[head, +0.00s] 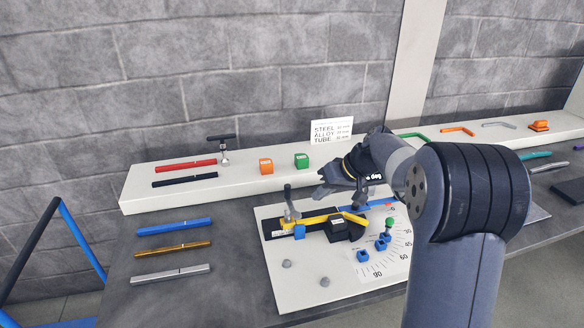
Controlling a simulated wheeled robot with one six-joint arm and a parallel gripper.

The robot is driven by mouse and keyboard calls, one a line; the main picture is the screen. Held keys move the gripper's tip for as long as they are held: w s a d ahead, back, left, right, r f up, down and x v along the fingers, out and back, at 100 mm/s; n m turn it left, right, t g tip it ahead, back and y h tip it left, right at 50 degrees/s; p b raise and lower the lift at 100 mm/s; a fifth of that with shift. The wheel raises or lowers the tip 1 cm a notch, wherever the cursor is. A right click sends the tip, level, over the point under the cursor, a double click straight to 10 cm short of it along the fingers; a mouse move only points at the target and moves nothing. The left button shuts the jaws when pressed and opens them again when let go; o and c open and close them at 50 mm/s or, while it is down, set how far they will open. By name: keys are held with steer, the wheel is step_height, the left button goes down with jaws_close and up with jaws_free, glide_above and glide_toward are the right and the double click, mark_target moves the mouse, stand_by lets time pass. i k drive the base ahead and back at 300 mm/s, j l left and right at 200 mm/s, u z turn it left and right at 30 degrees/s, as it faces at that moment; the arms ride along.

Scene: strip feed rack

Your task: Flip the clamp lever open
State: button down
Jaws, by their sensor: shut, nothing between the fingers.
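The bending fixture sits on a white board (300,285) on the grey table. At its left end a grey upright lever with a dark top (289,205), which looks like the clamp lever, stands over a yellow strip (310,220). The strip lies along the fixture, and its right end angles downward past a black block (338,232). My gripper (322,189) is above and behind the strip, to the right of the lever and apart from it in the picture. Its fingers are shut and empty. My forearm hides part of the fixture's right side.
A green-knobbed post (389,224) and blue pegs (381,244) stand by an angle scale (398,255). Blue, gold and silver strips lie at left. The raised white shelf (225,181) behind holds red and black strips, orange and green blocks and a sign (332,130).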

mark_target(297, 215)
steer(key=i+l+u, duration=0.15)
steer(key=l, duration=0.15)
steer(key=i+l+u, duration=0.3)
steer(key=l, duration=0.3)
steer(key=i+l+u, duration=0.15)
steer(key=l, duration=0.2)
